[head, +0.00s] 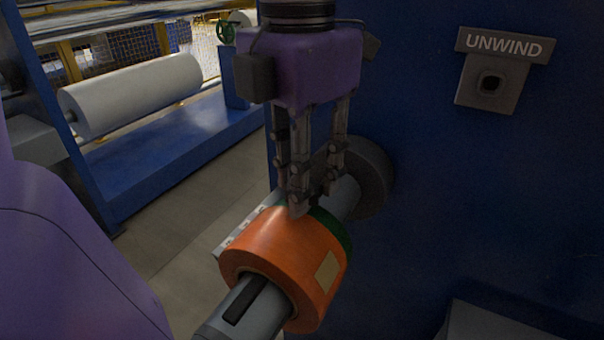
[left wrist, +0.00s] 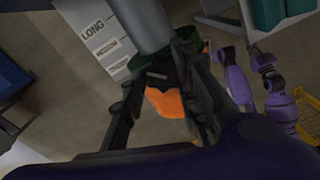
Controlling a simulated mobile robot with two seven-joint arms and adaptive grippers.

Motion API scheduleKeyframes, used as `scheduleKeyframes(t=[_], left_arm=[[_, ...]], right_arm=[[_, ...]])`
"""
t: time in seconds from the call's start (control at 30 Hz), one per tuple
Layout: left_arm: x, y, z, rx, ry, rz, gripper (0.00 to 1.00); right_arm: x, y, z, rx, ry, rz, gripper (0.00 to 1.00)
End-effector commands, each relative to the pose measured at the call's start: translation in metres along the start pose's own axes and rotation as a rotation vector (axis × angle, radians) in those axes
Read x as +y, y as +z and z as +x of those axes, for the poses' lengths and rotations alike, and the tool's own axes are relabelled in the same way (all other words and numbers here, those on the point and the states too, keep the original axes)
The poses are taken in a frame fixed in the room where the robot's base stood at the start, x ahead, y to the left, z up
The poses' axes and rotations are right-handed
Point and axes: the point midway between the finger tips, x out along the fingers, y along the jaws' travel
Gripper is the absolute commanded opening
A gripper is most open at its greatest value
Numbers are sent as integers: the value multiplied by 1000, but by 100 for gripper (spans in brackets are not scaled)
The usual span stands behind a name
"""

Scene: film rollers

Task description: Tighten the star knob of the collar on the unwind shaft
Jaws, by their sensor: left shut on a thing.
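The grey unwind shaft (head: 249,307) comes out of a blue machine wall. An orange sleeve (head: 278,249) sits around it, with a pale patch on its side. A green ring (head: 338,229), which looks like the collar, is at the sleeve's far end and mostly hidden. My left gripper (head: 313,200) points down from above, its fingertips closed in at the top of the green ring. The star knob is hidden between the fingers. The left wrist view shows the fingers around a dark piece beside the orange sleeve (left wrist: 164,103). My right gripper is not in view.
A dark round flange (head: 369,178) surrounds the shaft near the wall. A white strip marked LONG (left wrist: 95,27) lies below the shaft. An UNWIND sign (head: 504,45) is on the wall. A white roll (head: 135,92) is on a blue frame at the back left, with open floor between.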

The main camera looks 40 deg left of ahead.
Motion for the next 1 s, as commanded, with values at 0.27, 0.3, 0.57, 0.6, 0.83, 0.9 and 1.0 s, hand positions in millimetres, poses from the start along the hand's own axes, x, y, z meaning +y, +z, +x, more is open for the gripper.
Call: scheduleKeyframes(t=[0.27, 0.3, 0.57, 0.6, 0.83, 0.9, 1.0], left_arm=[[2, 2, 0, 3, 4, 259, 3], [2, 2, 0, 3, 4, 297, 3], [1, 3, 0, 4, 3, 520, 3], [1, 3, 0, 3, 3, 549, 3], [0, 4, 0, 2, 1, 682, 3], [0, 5, -1, 2, 1, 710, 3], [0, 5, -1, 2, 1, 739, 3]], right_arm=[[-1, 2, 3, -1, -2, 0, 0], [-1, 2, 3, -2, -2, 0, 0], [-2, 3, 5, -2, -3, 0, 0], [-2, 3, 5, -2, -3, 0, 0], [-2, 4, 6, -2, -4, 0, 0], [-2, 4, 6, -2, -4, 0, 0], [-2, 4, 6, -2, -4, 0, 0]])
